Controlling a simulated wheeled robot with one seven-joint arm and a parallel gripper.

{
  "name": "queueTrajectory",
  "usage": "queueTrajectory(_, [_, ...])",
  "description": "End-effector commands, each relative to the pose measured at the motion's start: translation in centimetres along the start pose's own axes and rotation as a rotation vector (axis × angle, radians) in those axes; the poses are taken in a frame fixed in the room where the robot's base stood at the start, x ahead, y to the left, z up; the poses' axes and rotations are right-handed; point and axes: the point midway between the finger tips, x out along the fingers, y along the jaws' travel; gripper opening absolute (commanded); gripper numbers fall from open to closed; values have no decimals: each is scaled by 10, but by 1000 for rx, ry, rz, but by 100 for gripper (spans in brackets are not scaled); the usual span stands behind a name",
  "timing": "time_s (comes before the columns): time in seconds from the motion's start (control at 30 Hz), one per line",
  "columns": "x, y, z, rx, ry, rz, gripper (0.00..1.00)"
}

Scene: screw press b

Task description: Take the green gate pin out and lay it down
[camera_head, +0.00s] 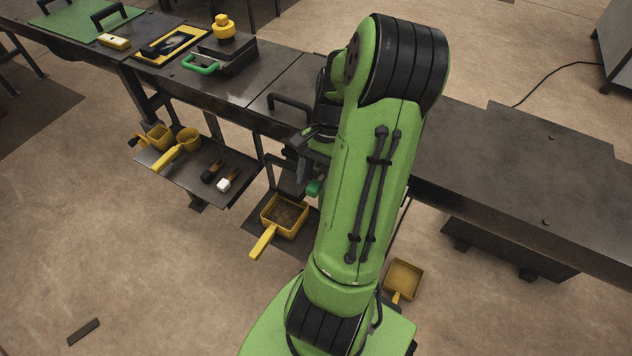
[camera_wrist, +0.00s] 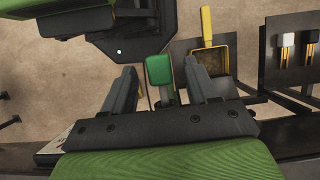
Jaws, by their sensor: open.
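The green gate pin (camera_wrist: 159,70) shows its green head in the wrist view, just beyond and between my fingers. A small part of the green pin (camera_head: 315,187) shows in the head view, beside the dark fingers and below the bench edge. My gripper (camera_wrist: 161,76) is open, with one finger on each side of the green head. Gaps seem to remain between head and fingers, but I cannot tell for sure whether they touch. In the head view my gripper (camera_head: 304,164) is partly hidden by my arm. The pin's shaft and seat are mostly hidden.
A yellow pan (camera_head: 285,216) stands under the bench near my gripper. A low shelf (camera_head: 188,172) at left holds yellow scoops and two small tools. A black bench handle (camera_head: 288,101) rises near my wrist.

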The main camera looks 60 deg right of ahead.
Motion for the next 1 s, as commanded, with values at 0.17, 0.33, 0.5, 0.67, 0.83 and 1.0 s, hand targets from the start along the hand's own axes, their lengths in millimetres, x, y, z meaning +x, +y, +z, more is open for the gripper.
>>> queueTrajectory(0.17, [2,0,0,1,0,0,58])
queueTrajectory(0.33, [1,0,0,1,0,0,46])
queueTrajectory(0.5, [1,0,0,1,0,0,20])
queueTrajectory(0.67, [1,0,0,1,1,0,27])
queueTrajectory(0.83, [1,0,0,1,1,0,1])
queueTrajectory(1.0, [1,0,1,0,1,0,0])
